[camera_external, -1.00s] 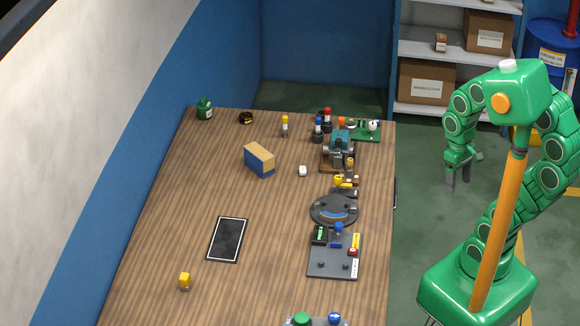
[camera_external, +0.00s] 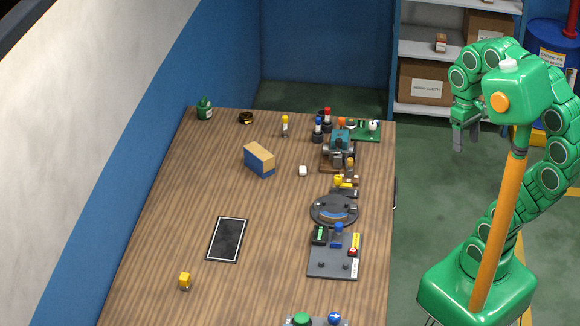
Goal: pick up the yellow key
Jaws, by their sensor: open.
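A small yellow piece (camera_external: 341,181) lies near the right side of the wooden table, just behind the round grey disc; it may be the yellow key, but its shape is too small to tell. Another yellow piece (camera_external: 355,243) is on the dark grey board, and a yellow block (camera_external: 184,281) sits alone at the front left. My gripper (camera_external: 466,146) is open and empty. It hangs in the air, fingers down, to the right of the table, apart from all of these.
The wooden table (camera_external: 180,225) holds a round grey disc (camera_external: 334,210), a dark grey board (camera_external: 330,268), a teal vise-like device (camera_external: 339,148), a blue and tan box (camera_external: 259,160) and a black panel (camera_external: 227,240). Shelves with boxes (camera_external: 425,80) stand behind. The table's left part is mostly clear.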

